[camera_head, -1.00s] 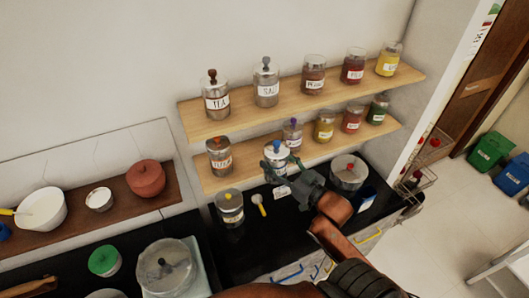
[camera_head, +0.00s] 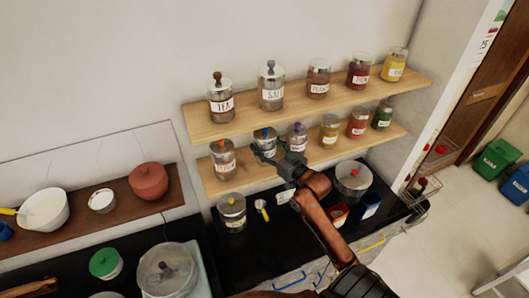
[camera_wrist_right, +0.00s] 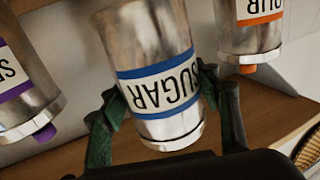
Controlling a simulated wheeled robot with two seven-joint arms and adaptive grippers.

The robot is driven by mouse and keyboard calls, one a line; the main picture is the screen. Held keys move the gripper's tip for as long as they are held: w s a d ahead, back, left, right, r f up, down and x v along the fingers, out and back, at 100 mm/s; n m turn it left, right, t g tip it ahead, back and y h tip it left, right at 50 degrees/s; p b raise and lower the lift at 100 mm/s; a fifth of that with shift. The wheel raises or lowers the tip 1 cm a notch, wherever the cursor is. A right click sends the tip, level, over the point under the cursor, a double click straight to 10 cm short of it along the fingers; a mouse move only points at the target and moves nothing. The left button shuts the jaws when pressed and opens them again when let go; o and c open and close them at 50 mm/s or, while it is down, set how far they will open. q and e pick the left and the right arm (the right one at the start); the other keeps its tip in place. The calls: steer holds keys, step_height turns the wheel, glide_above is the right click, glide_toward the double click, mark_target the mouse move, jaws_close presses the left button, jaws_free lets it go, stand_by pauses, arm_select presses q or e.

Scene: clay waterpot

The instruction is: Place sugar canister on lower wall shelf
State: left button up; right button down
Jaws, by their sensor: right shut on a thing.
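The sugar canister (camera_head: 265,138), metal with a blue knob, stands upright at the lower wall shelf (camera_head: 205,181), between the orange-knobbed flour canister (camera_head: 222,157) and a purple-knobbed canister (camera_head: 297,137). My right gripper (camera_head: 276,158) is shut on it from the front. The right wrist view looks inverted and shows the SUGAR label and blue bands on the canister (camera_wrist_right: 160,75), with green fingers of my right gripper (camera_wrist_right: 165,110) on both sides. Its base is cut off there, so I cannot tell whether it rests on the shelf. My left gripper is not in view.
The upper shelf (camera_head: 235,124) holds several jars just above. Several spice jars (camera_head: 330,130) stand to the right on the lower shelf. A yellow-knobbed canister (camera_head: 232,212), a yellow-handled spoon (camera_head: 262,209) and a red-knobbed pot (camera_head: 353,180) are on the black counter below.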

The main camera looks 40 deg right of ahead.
step_height(320, 180, down, 4)
steer(key=shift+r+p, duration=0.15)
steer(key=shift+p, duration=0.25)
steer(key=shift+w+f+p, duration=0.2)
steer(key=shift+f+p, duration=0.15)
steer(key=shift+f, duration=0.05)
steer(key=shift+f, duration=0.2)
steer(key=c, duration=0.7)
jaws_free()
steer(key=shift+f, duration=0.1)
